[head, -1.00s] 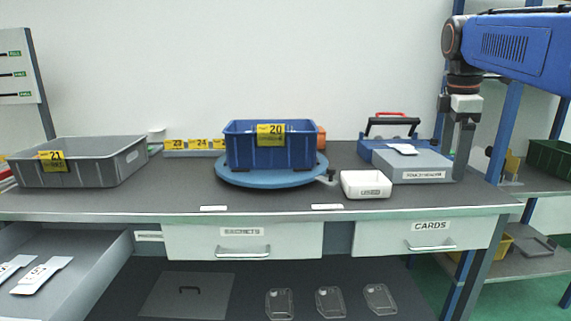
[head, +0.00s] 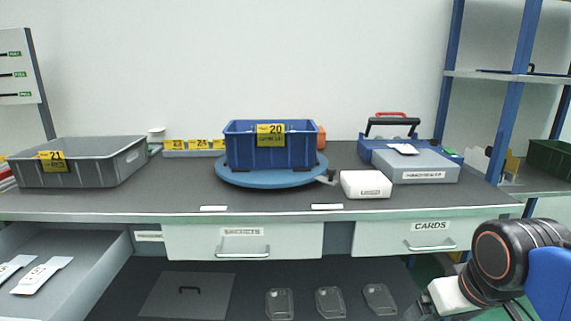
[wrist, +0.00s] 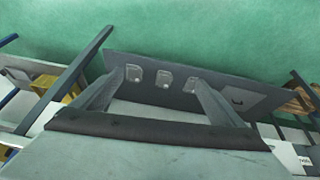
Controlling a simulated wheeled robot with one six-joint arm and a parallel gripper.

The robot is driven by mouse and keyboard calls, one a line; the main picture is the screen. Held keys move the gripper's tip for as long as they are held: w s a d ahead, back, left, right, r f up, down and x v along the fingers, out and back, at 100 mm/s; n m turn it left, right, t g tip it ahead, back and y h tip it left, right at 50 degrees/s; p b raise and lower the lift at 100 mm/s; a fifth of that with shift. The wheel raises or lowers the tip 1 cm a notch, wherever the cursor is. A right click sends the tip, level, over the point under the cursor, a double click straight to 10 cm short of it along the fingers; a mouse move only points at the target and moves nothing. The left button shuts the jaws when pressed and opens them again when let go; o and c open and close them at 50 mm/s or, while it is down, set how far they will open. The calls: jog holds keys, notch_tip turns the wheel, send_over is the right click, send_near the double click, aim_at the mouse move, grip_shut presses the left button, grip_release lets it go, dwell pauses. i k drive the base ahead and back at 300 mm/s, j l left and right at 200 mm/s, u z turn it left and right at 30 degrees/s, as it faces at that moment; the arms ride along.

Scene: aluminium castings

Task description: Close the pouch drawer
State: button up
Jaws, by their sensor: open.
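An open grey drawer (head: 92,274) stands pulled out at the far left under the worktop in the head view. White labelled packets (head: 42,275) lie inside it. Its front and handle are outside the picture, and I cannot read a label on it. My gripper (wrist: 158,80) is open and empty in the wrist view, its two fingers spread apart above the lower shelf and floor. In the head view my arm hangs low at the right, in front of the cards drawer's side of the bench, far from the open drawer.
Two closed drawers, sachets (head: 243,241) and cards (head: 412,236), sit under the worktop (head: 120,203). Above stand a grey bin (head: 85,170), a blue bin (head: 270,155) on a turntable and a sealer (head: 420,168). Clear trays (head: 330,302) lie on the lower shelf. Shelving stands right.

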aim_at(99, 251)
jog(key=u, duration=2.15)
